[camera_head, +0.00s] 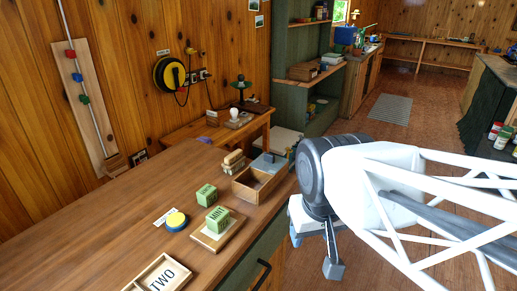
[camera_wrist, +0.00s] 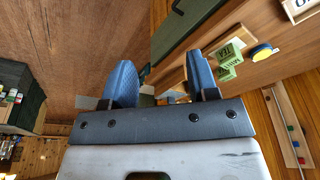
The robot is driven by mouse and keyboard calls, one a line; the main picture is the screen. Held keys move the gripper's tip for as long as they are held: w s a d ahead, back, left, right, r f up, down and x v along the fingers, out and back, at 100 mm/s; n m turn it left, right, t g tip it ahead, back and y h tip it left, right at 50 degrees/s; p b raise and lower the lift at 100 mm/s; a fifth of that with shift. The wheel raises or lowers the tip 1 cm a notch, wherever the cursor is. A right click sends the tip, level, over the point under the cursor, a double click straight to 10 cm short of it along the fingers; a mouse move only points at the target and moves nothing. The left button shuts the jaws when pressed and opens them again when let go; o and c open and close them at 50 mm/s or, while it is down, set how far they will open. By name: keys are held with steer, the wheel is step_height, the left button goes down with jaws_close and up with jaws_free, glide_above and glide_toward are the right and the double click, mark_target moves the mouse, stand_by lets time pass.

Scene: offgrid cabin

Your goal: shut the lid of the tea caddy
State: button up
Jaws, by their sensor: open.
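An open-topped wooden box (camera_head: 252,192), which may be the tea caddy, stands near the table's right edge in the head view. A grey-blue panel (camera_head: 268,165) with a small knob is at its back; I cannot tell whether it is the raised lid. A green box marked MINT (camera_head: 217,222) sits on a wooden board, with another green box (camera_head: 206,194) behind it. The green boxes also show in the wrist view (camera_wrist: 228,58). My gripper (camera_head: 315,252) is open and empty, off the table's right side, apart from the wooden box. Its blue fingers show in the wrist view (camera_wrist: 162,82).
A yellow-and-blue round tin (camera_head: 177,220) and a tray marked TWO (camera_head: 160,278) are on the table (camera_head: 110,225). Small wooden blocks (camera_head: 233,161) stand beside the wooden box. A green cabinet front with a black handle (camera_head: 262,274) is below the table edge. The table's left part is clear.

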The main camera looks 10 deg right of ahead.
steer(key=shift+w+r, duration=0.2)
steer(key=shift+w, duration=0.15)
steer(key=shift+c, duration=1.2)
steer(key=w, duration=0.1)
steer(key=w+r, duration=0.1)
steer(key=w, duration=0.1)
steer(key=shift+w+d+r+m+g, duration=0.15)
steer(key=shift+w+r+m+g, duration=0.15)
steer(key=shift+r+m, duration=0.1)
jaws_close()
steer(key=w+d+r+m+g+y, duration=0.1)
steer(key=w+d+r+m, duration=0.1)
steer(key=w, duration=0.9)
steer(key=w+d+r+m+g, duration=0.1)
steer(key=w+r+m, duration=0.15)
steer(key=w, duration=0.75)
steer(key=w+d+f+m+g, duration=0.1)
steer(key=w+d+f, duration=0.1)
steer(key=w, duration=0.7)
steer(key=w+d+f+m+g+y, duration=0.1)
steer(key=w+d, duration=0.3)
steer(key=w, duration=0.5)
steer(key=w+d+f+m+g+y, duration=0.1)
steer(key=w+d+f, duration=0.2)
steer(key=w, duration=0.6)
steer(key=shift+f, duration=0.5)
steer(key=shift+d+m, duration=0.1)
steer(key=shift+m, duration=0.15)
